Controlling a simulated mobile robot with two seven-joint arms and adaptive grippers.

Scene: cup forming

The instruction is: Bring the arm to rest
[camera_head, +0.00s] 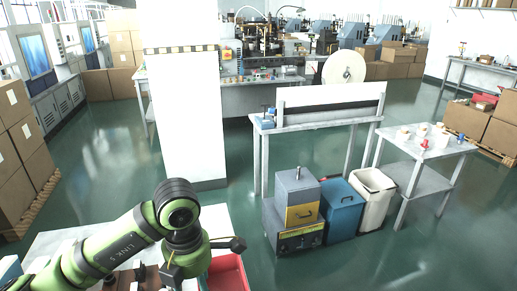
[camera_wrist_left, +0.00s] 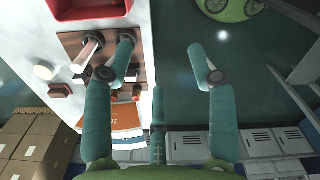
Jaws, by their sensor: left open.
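My left arm (camera_head: 122,239), green with dark joints, comes in from the left in the head view and reaches over a white table (camera_head: 75,238). In the left wrist view my left gripper (camera_wrist_left: 161,44) has its teal fingers spread wide, with nothing between them. Its left finger shows in front of a brown wooden board (camera_wrist_left: 72,48) with upright pegs; I cannot tell whether they touch. The right finger shows against the green floor. In the head view my arm hides most of the board. My right gripper is in neither view.
A red bin (camera_head: 228,273) stands beside my arm and also shows in the left wrist view (camera_wrist_left: 97,9). A white pillar (camera_head: 185,110) stands beyond the table.

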